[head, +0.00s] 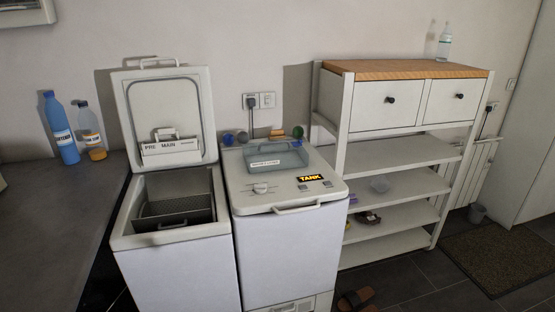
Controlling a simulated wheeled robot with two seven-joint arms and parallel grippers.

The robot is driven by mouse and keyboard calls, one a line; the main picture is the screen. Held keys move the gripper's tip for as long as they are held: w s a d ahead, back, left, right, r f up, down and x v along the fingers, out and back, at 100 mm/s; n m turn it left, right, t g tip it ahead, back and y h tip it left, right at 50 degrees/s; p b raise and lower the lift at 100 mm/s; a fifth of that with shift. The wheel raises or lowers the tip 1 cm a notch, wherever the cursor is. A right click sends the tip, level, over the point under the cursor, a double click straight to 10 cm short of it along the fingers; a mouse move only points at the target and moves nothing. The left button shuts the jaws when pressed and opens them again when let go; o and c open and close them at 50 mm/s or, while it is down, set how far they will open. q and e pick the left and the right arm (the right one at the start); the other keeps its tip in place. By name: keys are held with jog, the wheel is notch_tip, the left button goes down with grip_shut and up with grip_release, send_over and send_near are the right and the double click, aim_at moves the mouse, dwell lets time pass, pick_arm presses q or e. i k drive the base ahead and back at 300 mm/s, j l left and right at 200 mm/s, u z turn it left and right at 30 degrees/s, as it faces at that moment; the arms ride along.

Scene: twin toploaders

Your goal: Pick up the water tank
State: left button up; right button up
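A shallow grey-blue container with a handle and a white label (275,158) sits on the closed lid of the right toploader (290,240); it may be the water tank, but I cannot read its label. A yellow-on-black "TANK" sticker (311,178) is on that machine's top, near the dial and the front handle. A drawer-like panel (295,306) shows low on its front, cut off by the picture's bottom edge. Neither of my grippers is in view.
The left toploader (178,265) stands beside it with its lid (166,112) raised. A shelf unit (398,187) stands right; slippers (355,299) lie on the floor.

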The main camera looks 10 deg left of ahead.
aim_at(268, 156)
jog(key=u, duration=0.45)
jog(key=i+l+u, duration=0.1)
jog(key=u, duration=0.35)
jog(key=l+u, duration=0.15)
jog(key=u, duration=0.75)
jog(key=l+u, duration=0.25)
jog(key=l, duration=0.15)
jog(key=k+l+u, duration=0.1)
jog(key=l+u, duration=0.15)
jog(key=k+l+u, duration=0.1)
jog(key=l+u, duration=0.2)
jog(key=l, duration=0.2)
jog(key=k+l+u, duration=0.1)
jog(key=l+u, duration=0.15)
jog(key=l, duration=0.1)
